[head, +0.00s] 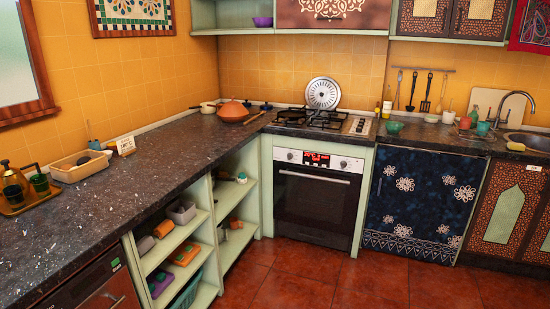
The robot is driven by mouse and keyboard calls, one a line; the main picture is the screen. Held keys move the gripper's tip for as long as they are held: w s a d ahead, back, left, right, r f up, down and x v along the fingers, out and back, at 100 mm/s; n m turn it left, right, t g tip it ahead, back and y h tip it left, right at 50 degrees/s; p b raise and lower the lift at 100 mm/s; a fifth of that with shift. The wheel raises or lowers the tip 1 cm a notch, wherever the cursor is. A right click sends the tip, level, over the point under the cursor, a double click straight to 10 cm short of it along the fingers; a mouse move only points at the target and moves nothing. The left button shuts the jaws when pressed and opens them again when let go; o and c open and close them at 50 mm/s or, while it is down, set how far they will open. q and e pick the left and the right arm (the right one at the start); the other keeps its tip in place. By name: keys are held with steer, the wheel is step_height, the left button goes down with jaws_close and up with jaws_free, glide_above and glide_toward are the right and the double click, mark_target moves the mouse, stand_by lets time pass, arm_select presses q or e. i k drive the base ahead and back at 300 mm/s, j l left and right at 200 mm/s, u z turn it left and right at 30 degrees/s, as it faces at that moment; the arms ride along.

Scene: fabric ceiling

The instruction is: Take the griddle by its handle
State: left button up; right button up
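I cannot tell for certain which thing is the griddle. A round silvery disc (323,93) with a perforated pattern stands upright at the back of the gas hob (308,121); no handle shows on it. A small pale pan (208,107) sits on the far end of the left counter, with what looks like a short handle to its left. A terracotta cone-lidded pot (233,110) stands beside it, with a thin stick-like piece at its right. Neither of my grippers is in view.
The dark left counter (140,190) is mostly bare in its middle. A tray (28,200) with a pot and cups and a beige basket (80,165) stand on it. An oven (317,198) and open green shelves are below. Red floor tiles (300,275) are clear.

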mark_target(287, 115)
steer(key=i+j+z, duration=0.15)
steer(key=i, duration=0.6)
steer(key=i+j+z, duration=0.1)
steer(key=i, duration=0.6)
